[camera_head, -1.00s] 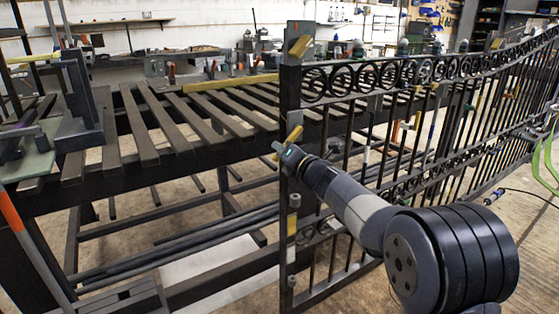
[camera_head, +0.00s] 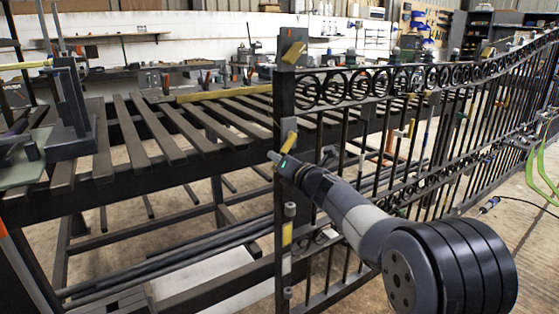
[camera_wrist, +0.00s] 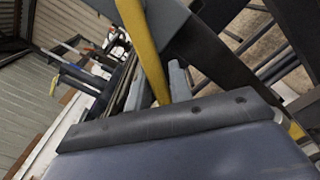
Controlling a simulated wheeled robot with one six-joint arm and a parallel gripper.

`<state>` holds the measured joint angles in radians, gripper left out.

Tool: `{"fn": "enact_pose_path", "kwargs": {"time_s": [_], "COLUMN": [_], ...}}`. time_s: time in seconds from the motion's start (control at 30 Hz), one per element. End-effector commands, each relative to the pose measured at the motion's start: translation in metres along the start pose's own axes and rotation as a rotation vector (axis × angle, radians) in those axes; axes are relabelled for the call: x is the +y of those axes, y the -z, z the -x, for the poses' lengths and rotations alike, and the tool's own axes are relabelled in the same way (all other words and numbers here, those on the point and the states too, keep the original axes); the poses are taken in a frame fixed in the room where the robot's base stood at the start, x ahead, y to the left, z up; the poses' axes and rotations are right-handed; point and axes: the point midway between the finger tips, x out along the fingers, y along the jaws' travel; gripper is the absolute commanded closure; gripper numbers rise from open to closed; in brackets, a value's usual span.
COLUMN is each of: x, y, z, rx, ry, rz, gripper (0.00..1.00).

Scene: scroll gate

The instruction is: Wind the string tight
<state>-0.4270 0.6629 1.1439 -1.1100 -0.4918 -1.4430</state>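The dark iron gate (camera_head: 352,90) with rows of scroll rings stands at centre to right. On its near post (camera_head: 284,105) is a small grey plate with a yellow bar (camera_head: 288,143). My gripper (camera_head: 277,160) is at the post, right beside the lower end of this bar. In the wrist view the yellow bar (camera_wrist: 146,45) runs down to my gripper (camera_wrist: 158,92) and ends between its grey fingers. The fingers are close to the bar; whether they press on it is hidden. I cannot make out any string.
A slatted metal workbench (camera_head: 160,135) stands behind and left of the gate. Another yellow piece (camera_head: 292,54) is at the post top. A green hose-like object (camera_head: 535,170) is at the far right.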

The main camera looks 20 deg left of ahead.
Motion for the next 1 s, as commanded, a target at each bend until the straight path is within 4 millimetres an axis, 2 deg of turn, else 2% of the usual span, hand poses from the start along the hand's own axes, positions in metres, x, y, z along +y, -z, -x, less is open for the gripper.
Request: {"fn": "enact_pose_path", "kwargs": {"time_s": [0.2,0.67,1.0], "x": [0.0,0.001,0.022], "y": [0.0,-0.002,-0.008], "z": [0.0,0.0,0.0], "rx": [-0.001,-0.001,0.0], "ry": [0.0,0.003,0.0], "rz": [0.0,-0.015,-0.237], "gripper": [0.64,0.64,0.64]}}
